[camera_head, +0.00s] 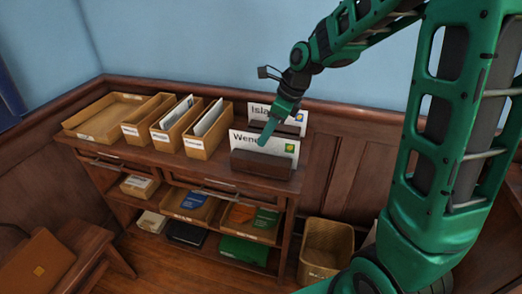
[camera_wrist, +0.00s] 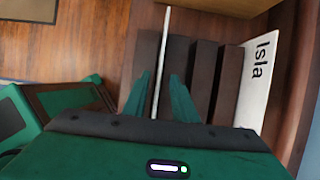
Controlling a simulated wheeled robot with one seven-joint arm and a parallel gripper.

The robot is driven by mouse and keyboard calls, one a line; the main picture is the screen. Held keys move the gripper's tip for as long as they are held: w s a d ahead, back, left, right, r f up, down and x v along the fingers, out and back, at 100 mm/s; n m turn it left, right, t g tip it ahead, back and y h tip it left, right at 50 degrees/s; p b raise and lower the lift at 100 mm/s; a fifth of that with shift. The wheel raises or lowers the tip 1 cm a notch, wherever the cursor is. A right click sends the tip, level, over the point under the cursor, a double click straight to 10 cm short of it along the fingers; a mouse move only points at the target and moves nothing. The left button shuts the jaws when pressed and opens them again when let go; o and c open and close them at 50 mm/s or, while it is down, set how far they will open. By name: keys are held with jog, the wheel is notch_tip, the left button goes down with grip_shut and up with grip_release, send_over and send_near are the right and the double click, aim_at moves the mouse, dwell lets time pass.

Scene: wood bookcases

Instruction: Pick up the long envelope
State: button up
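A white envelope lettered "Wen..." (camera_head: 280,147), with a yellow-green stamp, stands upright in a dark wooden holder (camera_head: 262,164) on the cabinet top. A second white envelope, lettered "Isla" (camera_head: 260,112), stands behind it; in the wrist view it lies at the right (camera_wrist: 257,85). My gripper (camera_head: 263,141) is at the top edge of the front envelope. In the wrist view its two fingers (camera_wrist: 161,98) are apart, with that envelope's thin white edge (camera_wrist: 163,50) between them. I see gaps on both sides. The fingers hide part of the lettering.
Wooden boxes with papers (camera_head: 208,128) and an empty shallow tray (camera_head: 104,114) stand left on the cabinet top. The wall panelling is close behind. Shelves below hold books and boxes. A wicker basket (camera_head: 326,250) stands on the floor at the right.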

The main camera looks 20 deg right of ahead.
jog(key=shift+x, duration=1.25)
grip_shut()
notch_tip(320, 180, up, 10)
